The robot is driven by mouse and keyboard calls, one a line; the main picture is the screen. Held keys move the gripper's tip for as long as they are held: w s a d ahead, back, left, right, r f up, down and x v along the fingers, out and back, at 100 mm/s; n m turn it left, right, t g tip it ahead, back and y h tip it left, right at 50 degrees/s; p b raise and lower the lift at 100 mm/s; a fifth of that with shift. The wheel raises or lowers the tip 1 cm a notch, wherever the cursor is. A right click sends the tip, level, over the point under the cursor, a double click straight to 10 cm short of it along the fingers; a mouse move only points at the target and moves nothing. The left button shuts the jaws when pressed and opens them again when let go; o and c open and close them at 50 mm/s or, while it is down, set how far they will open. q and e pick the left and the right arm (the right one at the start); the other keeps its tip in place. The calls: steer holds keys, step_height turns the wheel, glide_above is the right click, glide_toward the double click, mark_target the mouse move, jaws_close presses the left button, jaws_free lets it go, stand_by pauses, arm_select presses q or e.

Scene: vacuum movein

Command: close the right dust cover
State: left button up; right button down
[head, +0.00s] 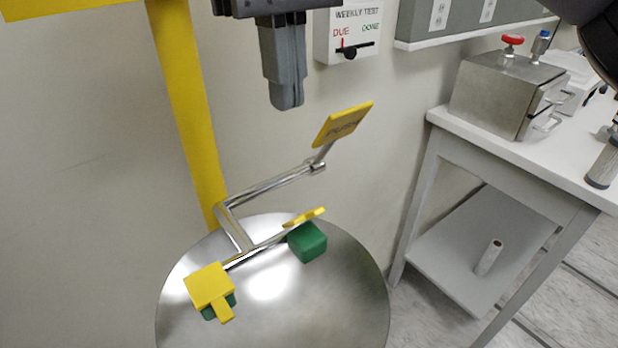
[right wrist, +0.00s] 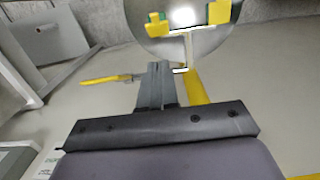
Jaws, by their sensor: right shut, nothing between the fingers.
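The right dust cover (head: 305,216) is a yellow flap in the head view. It stands tilted up behind the right green eyewash head (head: 307,243), whose top is bare. The left dust cover (head: 211,288) lies over the left green head above the steel bowl (head: 345,300). My right gripper (head: 287,104) is shut and empty, pointing down above the eyewash and clear of the covers. Its fingers also show in the right wrist view (right wrist: 158,68), with the right cover (right wrist: 158,27) beyond them. My left gripper is not in view.
A yellow post (head: 188,110) rises at the left. A white table (head: 560,163) with a metal box (head: 500,95) stands at the right.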

glide_above(309, 212)
steer(key=w+a, duration=0.2)
step_height(309, 212, down, 7)
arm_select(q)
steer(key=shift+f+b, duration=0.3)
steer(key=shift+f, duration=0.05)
arm_select(e)
steer(key=shift+s+d+f, duration=0.95)
steer(key=shift+s+f, duration=0.05)
steer(key=shift+f, duration=0.1)
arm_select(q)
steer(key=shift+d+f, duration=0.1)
arm_select(e)
steer(key=shift+s+f+b, duration=0.1)
steer(key=shift+f+b, duration=0.05)
steer(key=shift+b, duration=0.2)
steer(key=shift+s+d+t+y, duration=0.1)
steer(key=shift+d+t+y, duration=0.1)
steer(key=shift+t+y, duration=0.15)
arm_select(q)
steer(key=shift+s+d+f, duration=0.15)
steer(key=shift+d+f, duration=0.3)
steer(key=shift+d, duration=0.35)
arm_select(e)
steer(key=shift+a, duration=0.1)
